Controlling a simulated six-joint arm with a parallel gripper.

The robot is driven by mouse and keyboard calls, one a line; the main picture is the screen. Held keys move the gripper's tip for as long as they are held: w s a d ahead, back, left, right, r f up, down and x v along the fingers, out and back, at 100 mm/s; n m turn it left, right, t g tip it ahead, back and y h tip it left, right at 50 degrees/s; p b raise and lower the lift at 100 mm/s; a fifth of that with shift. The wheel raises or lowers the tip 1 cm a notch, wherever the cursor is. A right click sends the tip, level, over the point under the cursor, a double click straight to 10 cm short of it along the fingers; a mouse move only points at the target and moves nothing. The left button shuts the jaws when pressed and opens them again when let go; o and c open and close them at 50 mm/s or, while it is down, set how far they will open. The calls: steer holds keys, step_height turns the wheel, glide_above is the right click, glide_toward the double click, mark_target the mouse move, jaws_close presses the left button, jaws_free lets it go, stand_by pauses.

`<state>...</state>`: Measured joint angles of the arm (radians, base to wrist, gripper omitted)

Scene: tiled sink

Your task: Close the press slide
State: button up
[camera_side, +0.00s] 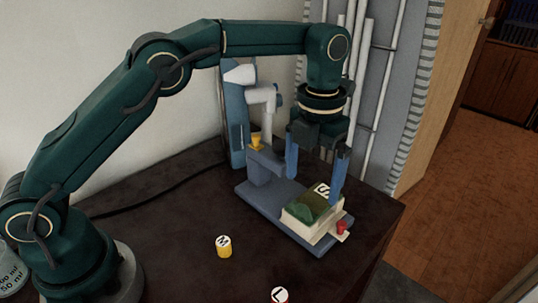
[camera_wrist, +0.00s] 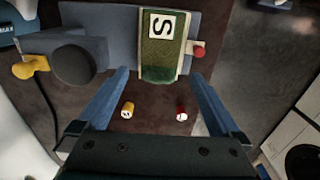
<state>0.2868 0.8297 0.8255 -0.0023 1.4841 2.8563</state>
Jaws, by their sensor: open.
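The press (camera_side: 237,130) is blue-grey with an upright column and a flat base. At its front end is the cream slide (camera_side: 308,228), with a green block (camera_side: 313,208) marked with an S on top and a red knob (camera_side: 342,227) at its outer side. The slide sits out at the end of the base, away from the column. My gripper (camera_side: 312,191) is open and empty, with one blue finger on each side above the slide. In the wrist view the green block (camera_wrist: 160,60) lies just ahead of my gripper (camera_wrist: 163,76). I cannot tell whether a finger touches the slide.
A yellow cylinder (camera_side: 224,246) and a red-and-white cylinder (camera_side: 279,295) stand on the dark tabletop in front of the press. The table's right edge (camera_side: 385,235) is close to the slide. Pipes (camera_side: 360,90) run up the wall behind. The front-left tabletop is clear.

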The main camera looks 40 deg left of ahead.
steer(key=shift+r, duration=0.3)
